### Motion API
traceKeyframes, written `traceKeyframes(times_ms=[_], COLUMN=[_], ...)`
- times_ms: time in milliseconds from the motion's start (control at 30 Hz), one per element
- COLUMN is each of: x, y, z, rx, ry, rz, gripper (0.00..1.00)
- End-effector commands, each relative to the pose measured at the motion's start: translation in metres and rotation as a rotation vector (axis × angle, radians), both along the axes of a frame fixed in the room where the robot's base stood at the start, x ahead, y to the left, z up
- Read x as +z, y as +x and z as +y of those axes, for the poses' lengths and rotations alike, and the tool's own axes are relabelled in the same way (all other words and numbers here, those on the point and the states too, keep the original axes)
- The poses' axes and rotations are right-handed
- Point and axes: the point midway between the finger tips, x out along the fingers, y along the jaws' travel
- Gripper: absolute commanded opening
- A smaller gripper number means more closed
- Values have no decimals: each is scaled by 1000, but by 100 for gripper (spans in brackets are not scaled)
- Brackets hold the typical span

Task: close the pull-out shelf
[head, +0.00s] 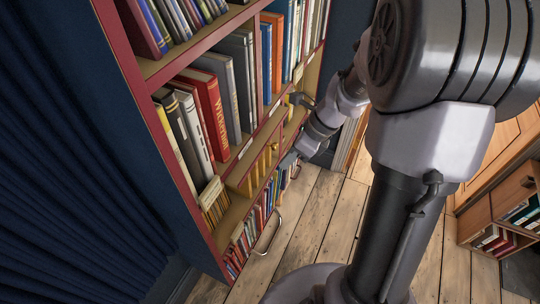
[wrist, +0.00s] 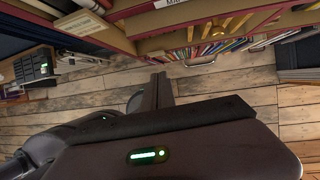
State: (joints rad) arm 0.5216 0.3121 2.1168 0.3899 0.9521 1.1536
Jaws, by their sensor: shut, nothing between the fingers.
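The bookcase's lowest row is a low pull-out shelf (head: 240,232) packed with books, with curved metal handles (head: 268,242) on its front. How far it stands out is hard to tell. In the wrist view its book row (wrist: 215,48) runs along the top, with a metal handle (wrist: 201,62) below it. My gripper (head: 289,160) is low beside the bookcase front, near the far handle (head: 297,170). In the wrist view my gripper (wrist: 158,88) has its dark fingers together and empty, pointing toward the shelf front. Contact with the shelf cannot be made out.
Fixed shelves of upright books (head: 215,105) rise above in a red-edged bookcase. A dark blue curtain (head: 70,180) hangs at left. Bare wooden floor (head: 315,215) lies in front. Another low bookshelf (head: 500,215) stands at right.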

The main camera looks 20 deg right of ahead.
Motion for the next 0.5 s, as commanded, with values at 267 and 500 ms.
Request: traceKeyframes(times_ms=[267,500], x=[-10,-35], y=[-20,-1], z=[-25,-10], rx=[-83,-78], ry=[187,183], rz=[-360,-381], gripper=[0,0])
